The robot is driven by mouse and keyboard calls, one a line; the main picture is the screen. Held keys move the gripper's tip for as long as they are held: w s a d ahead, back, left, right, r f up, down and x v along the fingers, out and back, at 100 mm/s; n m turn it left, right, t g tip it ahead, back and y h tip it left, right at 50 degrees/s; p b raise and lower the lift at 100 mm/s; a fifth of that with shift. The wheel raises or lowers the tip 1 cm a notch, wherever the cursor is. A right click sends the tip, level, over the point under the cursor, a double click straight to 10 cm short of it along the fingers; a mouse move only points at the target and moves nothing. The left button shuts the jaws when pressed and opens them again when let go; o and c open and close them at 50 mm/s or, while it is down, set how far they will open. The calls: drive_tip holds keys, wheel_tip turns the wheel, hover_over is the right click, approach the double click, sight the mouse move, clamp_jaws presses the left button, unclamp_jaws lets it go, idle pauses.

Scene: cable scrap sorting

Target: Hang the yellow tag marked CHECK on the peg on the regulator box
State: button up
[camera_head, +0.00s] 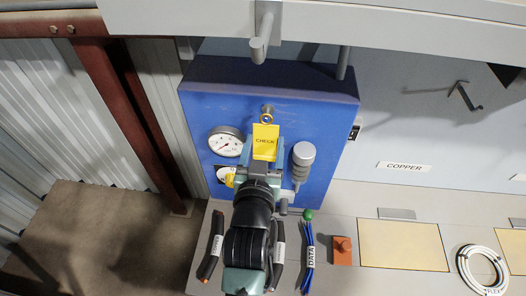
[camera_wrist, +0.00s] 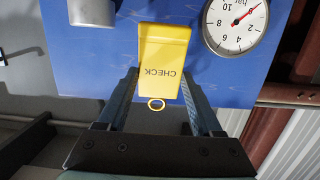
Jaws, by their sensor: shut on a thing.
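The yellow tag (camera_head: 265,140) marked CHECK is between the two fingers of my gripper (camera_head: 265,155), which is shut on it. The tag hangs upright in front of the blue regulator box (camera_head: 325,118), with its ring (camera_head: 266,119) at the top. The grey peg (camera_head: 268,109) is right at the ring in the head view; I cannot tell whether the ring is around it. In the wrist view the tag (camera_wrist: 163,65) appears upside down between the fingers (camera_wrist: 160,85), with its ring (camera_wrist: 156,104) below it. The peg is not clearly visible there.
A round gauge (camera_head: 226,142) is left of the tag and a grey cylinder (camera_head: 303,154) right of it, both on the box. A grey bar end (camera_head: 259,48) juts out above. Cable pieces (camera_head: 308,256) and an orange block (camera_head: 342,251) lie on the bench below.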

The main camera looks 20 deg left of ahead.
drive_tip(key=shift+w+a, duration=0.15)
drive_tip(key=shift+w, duration=0.35)
drive_tip(key=shift+w+a+f+b, duration=0.2)
drive_tip(key=shift+w+f+b, duration=0.3)
drive_tip(key=shift+w+b, duration=0.25)
drive_tip(key=o, duration=1.4)
drive_tip(key=shift+s, duration=0.1)
drive_tip(key=shift+c, duration=0.2)
drive_tip(key=shift+s+d, duration=0.15)
drive_tip(key=shift+s, duration=0.35)
drive_tip(key=b+v, duration=0.4)
drive_tip(key=v, duration=0.8)
